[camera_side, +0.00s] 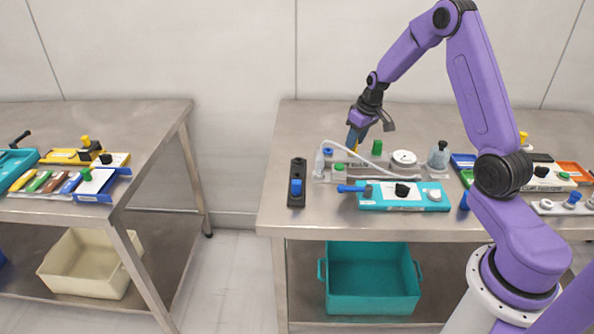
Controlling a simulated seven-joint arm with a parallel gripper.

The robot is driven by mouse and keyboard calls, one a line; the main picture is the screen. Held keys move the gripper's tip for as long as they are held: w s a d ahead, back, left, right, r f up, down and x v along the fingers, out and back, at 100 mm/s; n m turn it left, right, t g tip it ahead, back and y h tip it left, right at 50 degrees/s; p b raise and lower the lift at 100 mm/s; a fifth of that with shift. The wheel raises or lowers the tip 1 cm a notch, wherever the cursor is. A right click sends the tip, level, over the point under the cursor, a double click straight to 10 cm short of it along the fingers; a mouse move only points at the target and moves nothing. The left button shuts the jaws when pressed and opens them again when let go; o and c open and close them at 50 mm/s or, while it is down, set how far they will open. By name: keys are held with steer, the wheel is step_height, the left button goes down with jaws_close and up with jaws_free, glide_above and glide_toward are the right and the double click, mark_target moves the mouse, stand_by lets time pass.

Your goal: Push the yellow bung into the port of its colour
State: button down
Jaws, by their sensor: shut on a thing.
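My gripper (355,146) points down over the back left of a pale grey block (385,172) on the right-hand table. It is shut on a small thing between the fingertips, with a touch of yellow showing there. That fits the yellow bung, but it is too small and too covered to be sure. I cannot tell whether it touches the block. The block carries a blue piece (328,152), a green piece (377,147) and a white round part (403,158). A yellow port does not show clearly; the gripper covers part of the block.
A black holder with a blue switch (297,188) stands left of the block. A teal device with a blue handle (403,196) lies in front. A grey flask with a dark stopper (438,155) stands to the right. A teal crate (371,280) sits on the lower shelf.

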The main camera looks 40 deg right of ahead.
steer(key=shift+f, duration=0.55)
steer(key=c, duration=0.7)
jaws_free()
steer(key=shift+v, duration=3.05)
